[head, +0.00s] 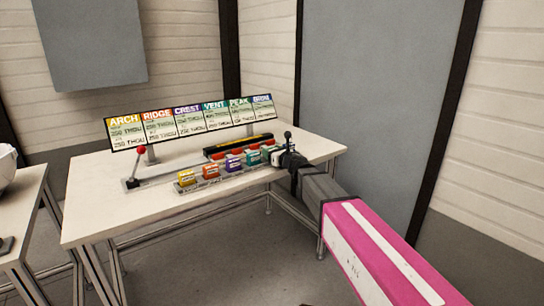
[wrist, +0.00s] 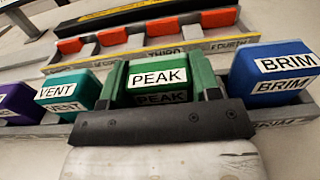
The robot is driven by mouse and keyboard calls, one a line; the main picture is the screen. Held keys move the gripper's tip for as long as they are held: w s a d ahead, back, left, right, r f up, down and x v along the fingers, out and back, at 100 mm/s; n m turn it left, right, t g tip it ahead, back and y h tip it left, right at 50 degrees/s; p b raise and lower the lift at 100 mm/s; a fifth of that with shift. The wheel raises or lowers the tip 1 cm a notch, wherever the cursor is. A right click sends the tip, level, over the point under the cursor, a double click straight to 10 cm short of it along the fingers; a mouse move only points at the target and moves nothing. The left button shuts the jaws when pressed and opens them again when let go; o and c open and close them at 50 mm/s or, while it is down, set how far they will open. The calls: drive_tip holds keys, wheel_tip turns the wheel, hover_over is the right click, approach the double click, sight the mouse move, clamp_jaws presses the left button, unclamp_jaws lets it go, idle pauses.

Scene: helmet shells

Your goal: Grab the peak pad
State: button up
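The green peak pad (wrist: 158,77), labelled PEAK, sits in the row between the teal vent pad (wrist: 68,95) and the blue brim pad (wrist: 272,72) in the wrist view. My gripper (wrist: 160,82) has one finger on each side of the peak pad, close against its sides. I cannot tell whether the fingers press on it. In the head view my gripper (head: 287,157) is at the right end of the pad row and hides much of that end.
A purple pad (wrist: 17,104) lies left of the vent pad. Orange-red blocks (wrist: 126,36) sit in a tray behind. A label board (head: 195,120) stands at the back of the white table (head: 105,205). A red-knobbed lever (head: 138,165) is at the left.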

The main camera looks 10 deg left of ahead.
drive_tip(key=shift+c, duration=1.3)
drive_tip(key=shift+r, duration=0.1)
